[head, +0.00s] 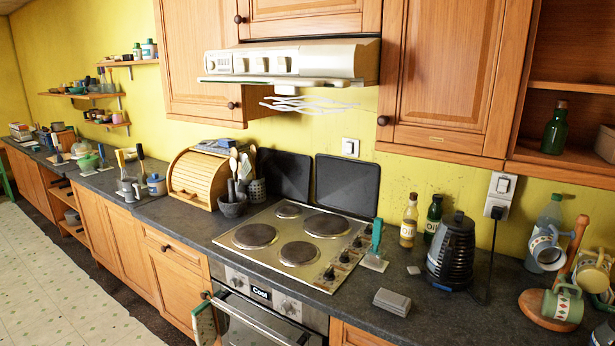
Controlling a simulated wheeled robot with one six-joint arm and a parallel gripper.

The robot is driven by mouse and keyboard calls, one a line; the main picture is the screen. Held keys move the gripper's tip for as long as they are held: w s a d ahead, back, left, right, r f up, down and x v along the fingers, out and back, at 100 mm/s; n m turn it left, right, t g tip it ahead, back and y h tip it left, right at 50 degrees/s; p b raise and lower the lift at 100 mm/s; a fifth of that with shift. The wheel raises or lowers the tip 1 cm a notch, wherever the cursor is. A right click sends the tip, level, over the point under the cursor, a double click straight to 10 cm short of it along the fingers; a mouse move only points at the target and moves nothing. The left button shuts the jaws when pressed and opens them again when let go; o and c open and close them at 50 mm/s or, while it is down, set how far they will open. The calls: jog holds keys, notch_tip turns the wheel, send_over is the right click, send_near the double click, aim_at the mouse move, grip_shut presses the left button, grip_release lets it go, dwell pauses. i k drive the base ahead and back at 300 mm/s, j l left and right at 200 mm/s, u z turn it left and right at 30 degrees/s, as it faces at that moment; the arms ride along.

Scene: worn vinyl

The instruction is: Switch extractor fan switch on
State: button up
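A cream extractor hood (340,62) is mounted under the wall cabinets, above the hob. Its front panel carries a row of square controls (283,65). A white wall switch (350,147) is on the yellow wall below the hood, to its right. A second switch plate (503,185) sits further right, with a black plug beneath it. None of these has a label I can read, so I cannot tell which is the extractor fan switch or whether it is on. My gripper is not in view.
White wavy strips (310,104) show beneath the hood. A hob (275,224) with several plates is set in the dark worktop. Two dark boards (347,186) lean on the wall below the wall switch. Oil bottles (409,220), a black kettle (455,250) and a mug tree (572,250) stand right.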

aim_at(260, 63)
jog(key=k+l, duration=0.75)
jog(key=i+j, duration=0.6)
jog(key=k+l, duration=0.5)
jog(key=i+j, duration=0.35)
jog(key=i, duration=0.15)
jog(key=i+j, duration=0.4)
jog(key=i, duration=0.1)
